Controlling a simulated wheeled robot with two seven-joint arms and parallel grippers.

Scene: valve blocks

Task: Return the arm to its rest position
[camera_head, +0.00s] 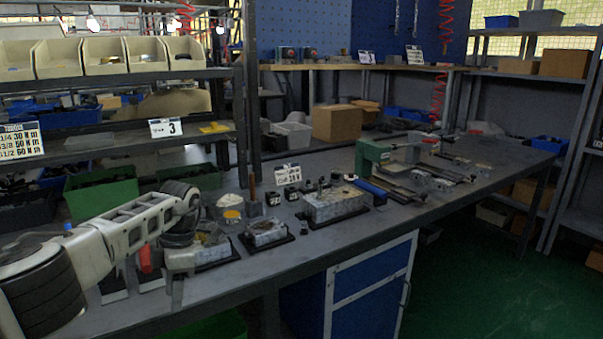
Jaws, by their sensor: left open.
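My left arm (125,232) reaches in from the left over the near end of the dark workbench (330,240). My left gripper (178,285) points down at the bench, open, with nothing seen between its fingers. It is just left of a metal block on a dark plate (215,255), which the wrist partly hides. A smaller grey valve block (268,232) sits on its plate to the right. A larger grey valve block (335,205) stands farther right. My right gripper is not in view.
Parts bins (100,58) fill the shelf above, and green bins (100,195) stand behind my arm. A green-and-metal vise (375,158) and a cardboard box (337,123) are farther back. The green floor at right is clear.

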